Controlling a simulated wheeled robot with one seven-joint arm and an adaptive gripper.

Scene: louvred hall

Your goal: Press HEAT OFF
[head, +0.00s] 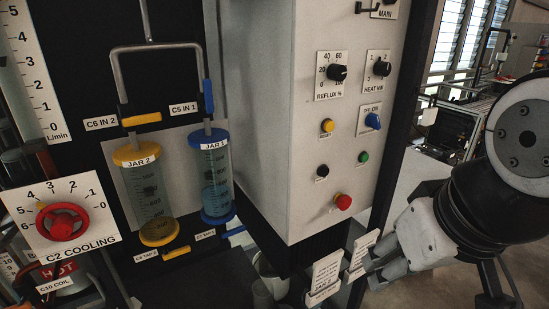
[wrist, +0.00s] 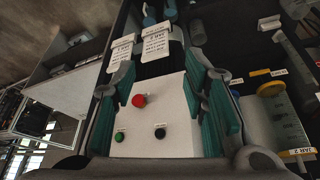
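The white control panel (head: 340,130) carries a black button (head: 322,171), a green button (head: 363,157) and a red mushroom button (head: 343,201) below them. Their small labels are too small to read, so I cannot tell by text which is HEAT OFF. In the wrist view the panel appears upside down, with the black button (wrist: 159,133), the green button (wrist: 119,137) and the red button (wrist: 138,100) showing between the fingers. My gripper (head: 378,258) is open and empty, low and to the right of the panel, apart from the buttons.
Above are a yellow RESET button (head: 327,126), a blue OFF-ON switch (head: 373,121) and REFLUX (head: 338,73) and HEAT kW (head: 381,68) knobs. White hanging tags (head: 326,272) are close to my fingers. Jars (head: 212,175) stand left of the panel.

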